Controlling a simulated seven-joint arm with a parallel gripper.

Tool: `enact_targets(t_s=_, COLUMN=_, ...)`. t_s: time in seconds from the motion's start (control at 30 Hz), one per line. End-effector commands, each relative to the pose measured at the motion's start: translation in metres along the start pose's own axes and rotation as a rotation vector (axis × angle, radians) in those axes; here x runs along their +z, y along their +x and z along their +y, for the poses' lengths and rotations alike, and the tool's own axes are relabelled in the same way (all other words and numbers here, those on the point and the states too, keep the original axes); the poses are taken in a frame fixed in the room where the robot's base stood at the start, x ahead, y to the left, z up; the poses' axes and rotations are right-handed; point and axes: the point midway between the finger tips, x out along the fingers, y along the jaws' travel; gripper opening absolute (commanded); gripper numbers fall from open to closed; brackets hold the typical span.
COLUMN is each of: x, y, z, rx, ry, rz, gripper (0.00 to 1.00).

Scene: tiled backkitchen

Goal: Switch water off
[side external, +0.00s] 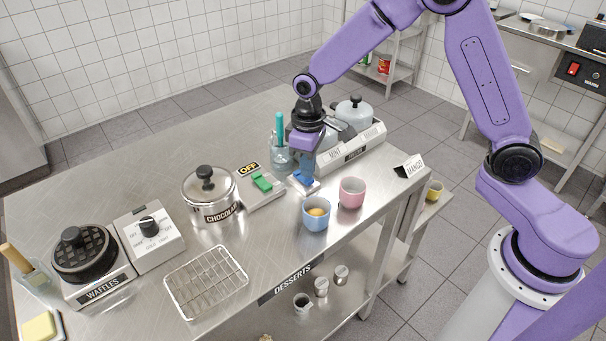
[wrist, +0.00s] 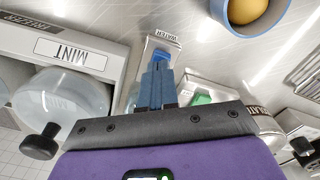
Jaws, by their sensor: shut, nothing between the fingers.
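The water switch is a light base with a blue rocker (side external: 304,178), on the steel table right of the green switch. In the wrist view its blue rocker (wrist: 161,56) shows below a label reading WATER (wrist: 166,36). My gripper (side external: 304,166) is shut and empty, pointing down just above the blue rocker. In the wrist view my fingertips (wrist: 158,68) overlap the rocker's near edge. I cannot tell whether they touch it. The fingers hide part of the switch, and I cannot tell which way the rocker is tilted.
A jar (side external: 281,160) is behind my gripper, and the MINT and freezer unit (side external: 352,148) is right. Blue (side external: 316,214) and pink (side external: 351,192) cups stand in front. A chocolate pot (side external: 207,197) is farther left.

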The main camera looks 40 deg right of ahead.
Motion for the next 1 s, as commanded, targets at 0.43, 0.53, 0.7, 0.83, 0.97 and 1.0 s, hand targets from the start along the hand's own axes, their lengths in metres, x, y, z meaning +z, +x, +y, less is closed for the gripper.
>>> enact_targets(t_s=0.43, x=0.0, y=0.006, z=0.0, rx=0.0, ry=0.0, rz=-0.002, gripper=0.0)
enact_targets(t_s=0.53, x=0.0, y=0.007, z=0.0, rx=0.0, ry=0.0, rz=-0.001, gripper=0.0)
enact_targets(t_s=0.7, x=0.0, y=0.009, z=0.0, rx=0.0, ry=0.0, rz=0.0, gripper=0.0)
enact_targets(t_s=0.83, x=0.0, y=0.011, z=0.0, rx=0.0, ry=0.0, rz=0.0, gripper=0.0)
enact_targets(t_s=0.97, x=0.0, y=0.013, z=0.0, rx=0.0, ry=0.0, rz=0.0, gripper=0.0)
enact_targets(t_s=1.0, x=0.0, y=0.013, z=0.0, rx=0.0, ry=0.0, rz=-0.001, gripper=0.0)
